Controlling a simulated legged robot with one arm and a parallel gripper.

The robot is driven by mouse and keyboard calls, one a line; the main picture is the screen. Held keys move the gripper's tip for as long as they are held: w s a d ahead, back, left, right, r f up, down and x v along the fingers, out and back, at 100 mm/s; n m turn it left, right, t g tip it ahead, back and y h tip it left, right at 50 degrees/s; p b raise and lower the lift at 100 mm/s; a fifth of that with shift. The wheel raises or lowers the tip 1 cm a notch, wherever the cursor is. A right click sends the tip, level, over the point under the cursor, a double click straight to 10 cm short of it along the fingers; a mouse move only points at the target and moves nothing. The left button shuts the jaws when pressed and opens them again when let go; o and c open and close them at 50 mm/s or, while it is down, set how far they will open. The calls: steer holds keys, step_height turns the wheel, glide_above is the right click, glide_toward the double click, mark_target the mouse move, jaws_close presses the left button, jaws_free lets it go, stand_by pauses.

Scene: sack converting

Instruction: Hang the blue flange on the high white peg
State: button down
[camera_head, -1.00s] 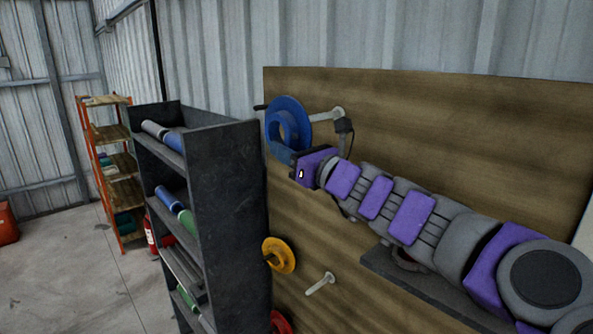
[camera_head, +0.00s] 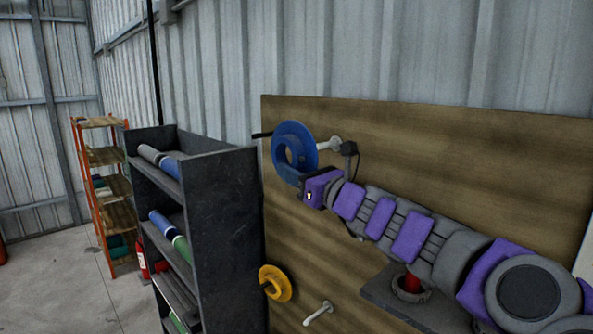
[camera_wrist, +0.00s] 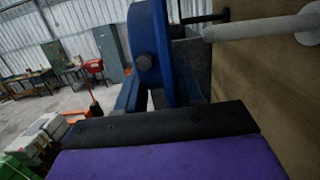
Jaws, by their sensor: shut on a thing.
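The blue flange (camera_head: 280,152) is held upright in the air by my gripper (camera_head: 303,178), which is shut on its lower edge. In the wrist view the flange (camera_wrist: 150,45) shows edge-on above the gripper's dark front. The high white peg (camera_head: 329,144) sticks out of the wooden board just right of the flange. In the wrist view the white peg (camera_wrist: 255,27) points left toward the flange, with a gap between its tip and the flange's face. I see no peg through the flange. The fingertips are mostly hidden.
A black peg (camera_head: 261,135) shows left of the flange, partly hidden behind it. A yellow flange (camera_head: 276,283) hangs lower on the wooden board (camera_head: 480,160), near a low white peg (camera_head: 318,314). A dark shelf rack (camera_head: 225,220) stands close on the left.

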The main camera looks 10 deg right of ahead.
steer(key=shift+w+r, duration=0.1)
steer(key=shift+w, duration=0.1)
steer(key=shift+w+d, duration=0.1)
steer(key=shift+d, duration=0.15)
steer(key=shift+w+d+p, duration=0.2)
steer(key=shift+w+d, duration=0.1)
steer(key=shift+d, duration=0.6)
steer(key=shift+w+d+p, duration=0.15)
steer(key=shift+w+d, duration=0.15)
steer(key=shift+d, duration=0.55)
steer(key=shift+w+a+p, duration=0.1)
steer(key=shift+w+p, duration=0.25)
steer(key=shift+w, duration=0.15)
steer(key=w+d, duration=0.1)
steer(key=d+p, duration=0.1)
steer(key=d, duration=0.1)
steer(key=shift+w+d, duration=0.15)
steer(key=shift+w, duration=0.25)
steer(key=shift+w, duration=0.1)
steer(key=shift+w+f, duration=0.1)
steer(key=shift+f, duration=0.1)
